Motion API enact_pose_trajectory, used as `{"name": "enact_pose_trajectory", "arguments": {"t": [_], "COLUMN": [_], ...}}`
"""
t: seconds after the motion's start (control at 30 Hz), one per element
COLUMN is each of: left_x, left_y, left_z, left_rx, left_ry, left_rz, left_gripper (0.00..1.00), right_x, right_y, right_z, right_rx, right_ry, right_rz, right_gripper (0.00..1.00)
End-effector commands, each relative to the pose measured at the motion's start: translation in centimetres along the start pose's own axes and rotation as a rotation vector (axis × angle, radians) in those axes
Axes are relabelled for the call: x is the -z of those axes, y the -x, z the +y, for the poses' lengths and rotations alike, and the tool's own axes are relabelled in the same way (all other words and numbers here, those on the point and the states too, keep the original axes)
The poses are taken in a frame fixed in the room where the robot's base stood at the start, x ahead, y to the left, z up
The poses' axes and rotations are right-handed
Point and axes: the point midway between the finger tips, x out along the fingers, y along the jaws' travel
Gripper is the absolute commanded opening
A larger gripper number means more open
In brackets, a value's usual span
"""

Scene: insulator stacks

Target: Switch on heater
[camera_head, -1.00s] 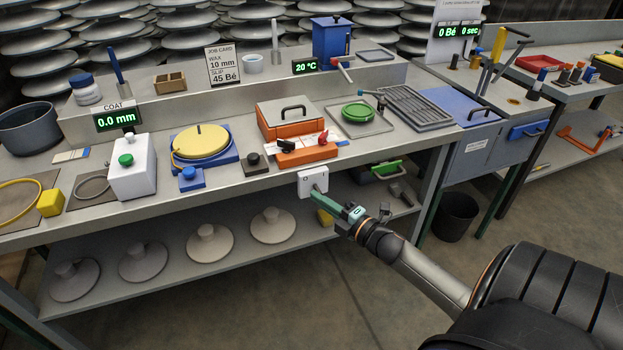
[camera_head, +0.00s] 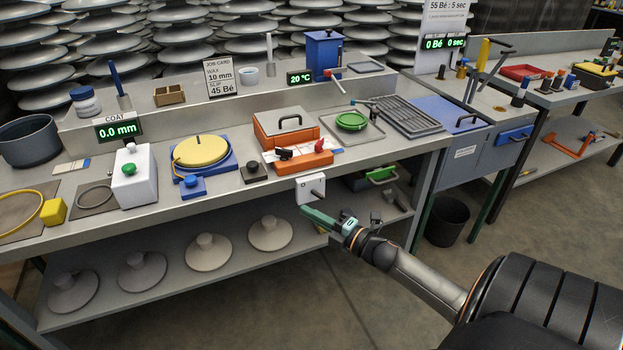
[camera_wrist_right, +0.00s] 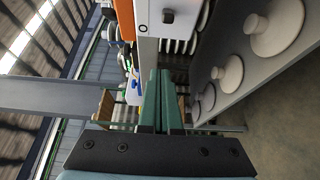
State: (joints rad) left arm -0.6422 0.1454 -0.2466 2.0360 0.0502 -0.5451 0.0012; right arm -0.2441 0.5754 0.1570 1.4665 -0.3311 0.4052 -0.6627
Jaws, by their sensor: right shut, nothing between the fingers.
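A white switch box (camera_head: 308,188) with a small mark and a dark knob (camera_head: 318,193) is fixed to the front edge of the bench. In the right wrist view the box (camera_wrist_right: 155,20) is at the top, its dark knob (camera_wrist_right: 168,16) facing the camera. My right gripper (camera_head: 304,209) has green fingers, shut and empty, just below the box and apparently apart from the knob. The fingers (camera_wrist_right: 160,75) also show closed in the right wrist view. A blue tank (camera_head: 325,55) stands behind beside a green display (camera_head: 299,78) reading 20 °C. My left gripper is out of view.
The lower shelf (camera_head: 180,290) carries several grey discs (camera_head: 270,232). A black bin (camera_head: 447,220) stands on the floor at the right. The floor in front of the bench is clear.

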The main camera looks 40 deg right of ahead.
Motion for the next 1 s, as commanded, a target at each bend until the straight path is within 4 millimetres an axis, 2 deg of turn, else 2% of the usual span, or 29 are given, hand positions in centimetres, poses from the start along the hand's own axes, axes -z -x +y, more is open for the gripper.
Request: {"name": "enact_pose_trajectory", "arguments": {"t": [0.03, 0.1, 0.4, 0.6, 1.0], "left_x": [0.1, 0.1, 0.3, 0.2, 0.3], "left_y": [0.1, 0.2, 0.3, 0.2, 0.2], "left_z": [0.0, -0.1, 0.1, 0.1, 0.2], "left_rx": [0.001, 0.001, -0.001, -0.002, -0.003], "left_ry": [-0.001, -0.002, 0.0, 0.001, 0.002], "left_rz": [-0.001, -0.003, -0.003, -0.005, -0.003], "left_gripper": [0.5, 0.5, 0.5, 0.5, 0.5], "right_x": [-0.4, -0.8, -1.8, -2.1, -2.1], "right_y": [1.6, 3.1, 8.0, 9.0, 9.0], "right_z": [-0.2, -0.2, -0.1, -0.1, -0.1], "right_rx": [0.01, 0.01, 0.006, 0.005, 0.004], "right_ry": [0.001, 0.001, 0.001, 0.001, 0.001], "right_rz": [-0.004, -0.004, -0.003, -0.002, -0.002], "right_gripper": [0.0, 0.0, 0.0, 0.0, 0.0]}}
